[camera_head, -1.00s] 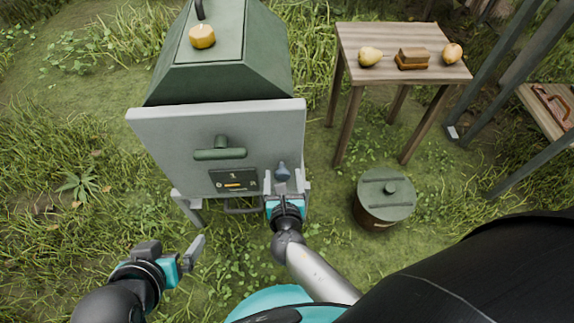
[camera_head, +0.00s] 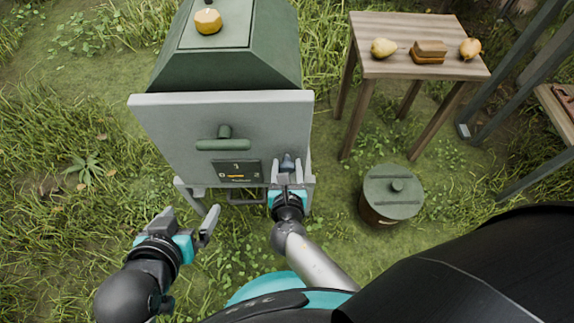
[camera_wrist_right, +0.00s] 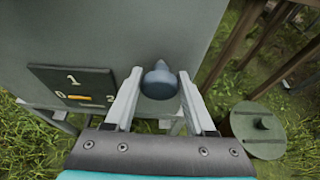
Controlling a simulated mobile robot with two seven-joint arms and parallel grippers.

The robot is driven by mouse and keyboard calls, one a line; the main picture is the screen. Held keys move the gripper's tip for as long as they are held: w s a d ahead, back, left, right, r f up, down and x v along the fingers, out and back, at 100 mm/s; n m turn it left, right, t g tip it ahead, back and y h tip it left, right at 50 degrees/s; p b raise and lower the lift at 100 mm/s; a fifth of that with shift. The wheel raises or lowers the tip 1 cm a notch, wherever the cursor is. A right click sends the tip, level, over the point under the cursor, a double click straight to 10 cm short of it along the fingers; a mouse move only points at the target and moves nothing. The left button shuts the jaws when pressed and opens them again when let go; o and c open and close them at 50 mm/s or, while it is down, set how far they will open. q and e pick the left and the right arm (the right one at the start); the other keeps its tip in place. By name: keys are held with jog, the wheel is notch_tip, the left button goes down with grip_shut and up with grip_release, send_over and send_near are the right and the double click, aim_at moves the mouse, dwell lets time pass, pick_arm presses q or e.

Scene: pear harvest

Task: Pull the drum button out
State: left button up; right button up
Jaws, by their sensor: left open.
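The drum button (camera_head: 287,162) is a blue-grey knob on the right of the grey machine's front panel (camera_head: 160,125). It also shows in the right wrist view (camera_wrist_right: 160,82), sticking out toward me. My right gripper (camera_head: 287,172) is at the knob, with one finger on each side. My left gripper (camera_head: 190,217) is open and empty, low in front of the machine's left side.
A dark display (camera_head: 236,170) and a green handle (camera_head: 222,143) are on the panel. An orange fruit (camera_head: 208,21) sits on top. A lidded drum (camera_head: 393,191) stands right of my right gripper. A wooden table (camera_head: 435,30) with pears and a brown block stands behind it.

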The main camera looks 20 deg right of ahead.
grip_shut()
dwell(0.4)
pick_arm(q)
jog(key=shift+s+a+g+p, duration=0.35)
jog(key=shift+s+a, duration=0.45)
jog(key=shift+s, duration=0.3)
pick_arm(e)
jog(key=s, duration=0.1)
jog(key=s+a, duration=0.1)
jog(key=s, duration=0.1)
jog(key=shift+s, duration=0.15)
jog(key=shift+o, duration=1.1)
grip_release()
jog(key=shift+s, duration=0.1)
jog(key=shift+o, duration=1.2)
